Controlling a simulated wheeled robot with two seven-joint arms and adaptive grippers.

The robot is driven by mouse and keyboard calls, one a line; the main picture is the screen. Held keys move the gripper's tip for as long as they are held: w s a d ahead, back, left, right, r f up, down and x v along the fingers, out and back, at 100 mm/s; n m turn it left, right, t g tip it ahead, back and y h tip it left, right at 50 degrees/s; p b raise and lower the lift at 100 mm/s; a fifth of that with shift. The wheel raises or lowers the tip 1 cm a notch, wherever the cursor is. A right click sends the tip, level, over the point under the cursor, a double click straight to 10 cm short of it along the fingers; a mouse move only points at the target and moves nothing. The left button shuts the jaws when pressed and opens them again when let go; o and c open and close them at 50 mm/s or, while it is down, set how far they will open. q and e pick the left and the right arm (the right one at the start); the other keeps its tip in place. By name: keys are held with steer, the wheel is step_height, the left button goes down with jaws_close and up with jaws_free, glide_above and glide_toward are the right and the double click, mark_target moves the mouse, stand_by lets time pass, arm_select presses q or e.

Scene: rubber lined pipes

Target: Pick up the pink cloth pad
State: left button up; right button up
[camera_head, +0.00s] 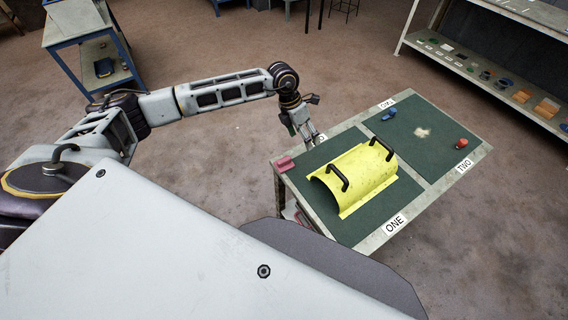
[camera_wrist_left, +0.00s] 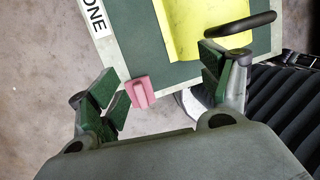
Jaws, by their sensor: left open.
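The pink cloth pad (camera_head: 285,164) lies at the left corner of the green-topped table (camera_head: 345,229). In the left wrist view the pink pad (camera_wrist_left: 140,91) shows between the two fingers, nearer the left one, at the table's edge. My left gripper (camera_head: 312,138) hangs near the table's upper left side, close to the pad. In the left wrist view the left gripper (camera_wrist_left: 160,88) is open with green-lined fingers, and nothing is held. My right gripper is not in view.
A yellow curved cover (camera_head: 358,178) with two black handles stands on the section marked ONE, close to the pad. A blue item (camera_head: 390,114) and a red item (camera_head: 461,144) sit on the section marked TWO. A shelf (camera_head: 500,80) with small parts stands behind.

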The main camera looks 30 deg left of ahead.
mark_target(285, 160)
arm_select(q)
steer(key=s+a+y, duration=0.3)
steer(key=a, duration=0.2)
steer(key=shift+s+f+m+g+y, duration=0.2)
steer(key=shift+f+m+g+y, duration=0.1)
steer(key=shift+f+g+y, duration=0.15)
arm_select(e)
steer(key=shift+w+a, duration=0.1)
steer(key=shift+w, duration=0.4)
arm_select(q)
steer(key=shift+a, duration=0.1)
step_height(285, 160, down, 8)
steer(key=shift+f+p, duration=0.25)
steer(key=shift+p, duration=0.05)
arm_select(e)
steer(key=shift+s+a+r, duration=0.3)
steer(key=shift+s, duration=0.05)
arm_select(q)
steer(key=shift+f, duration=0.1)
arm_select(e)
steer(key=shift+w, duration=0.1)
